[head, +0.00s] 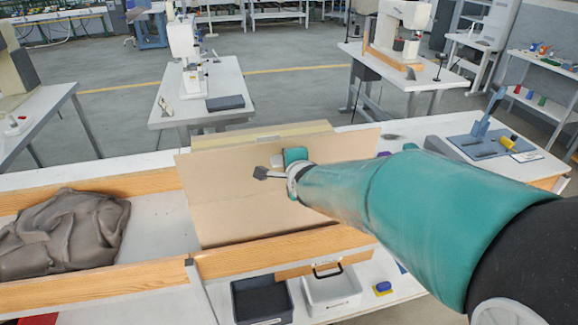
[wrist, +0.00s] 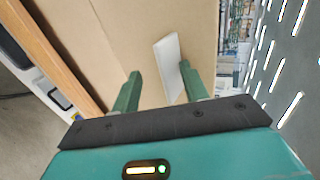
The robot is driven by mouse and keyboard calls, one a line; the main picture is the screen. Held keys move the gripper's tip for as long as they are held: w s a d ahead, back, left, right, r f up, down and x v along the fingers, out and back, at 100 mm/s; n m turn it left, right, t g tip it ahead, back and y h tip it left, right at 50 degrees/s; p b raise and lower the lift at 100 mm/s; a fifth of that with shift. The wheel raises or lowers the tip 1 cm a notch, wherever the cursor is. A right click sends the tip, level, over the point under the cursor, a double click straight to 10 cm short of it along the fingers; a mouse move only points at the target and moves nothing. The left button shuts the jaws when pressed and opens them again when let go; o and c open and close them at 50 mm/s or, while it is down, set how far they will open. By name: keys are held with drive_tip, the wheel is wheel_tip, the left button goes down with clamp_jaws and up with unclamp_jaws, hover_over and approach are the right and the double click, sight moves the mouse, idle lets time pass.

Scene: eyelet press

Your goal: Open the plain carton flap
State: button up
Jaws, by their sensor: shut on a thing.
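The plain brown carton (head: 235,205) shows as a broad tan panel in the middle of the head view, and it fills the wrist view behind the fingers (wrist: 105,45). Its flap cannot be told clearly from the rest of the cardboard. My gripper (head: 280,167) is in front of the panel's upper right part. In the wrist view its two green fingers (wrist: 157,72) have a pale flat strip (wrist: 167,55) between them. The grip's contact is not clearly visible, nor whether the strip belongs to the carton. My arm hides the panel's right side.
Wooden rails (head: 150,275) run along the bench. A crumpled grey-brown cloth bundle (head: 65,232) lies at left. A black bin (head: 262,300) and a white bin (head: 332,290) stand in front. A blue-grey mat (head: 490,146) with tools lies at right. Bare bench shows left of the carton.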

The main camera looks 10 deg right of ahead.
drive_tip(key=shift+s+f, duration=0.3)
drive_tip(key=shift+f, duration=0.2)
drive_tip(key=r+v, duration=0.1)
drive_tip(key=v, duration=1.3)
drive_tip(key=shift+w, duration=0.3)
drive_tip(key=s+f+n+g, duration=0.2)
drive_tip(key=s+n+g, duration=0.1)
drive_tip(key=s+n, duration=0.4)
drive_tip(key=s+f+n+g, duration=0.2)
drive_tip(key=s+n+g, duration=0.2)
drive_tip(key=s+n, duration=0.3)
drive_tip(key=n, duration=0.4)
drive_tip(key=shift+s+f, duration=0.3)
drive_tip(key=shift+f, duration=0.05)
drive_tip(key=shift+d, duration=0.2)
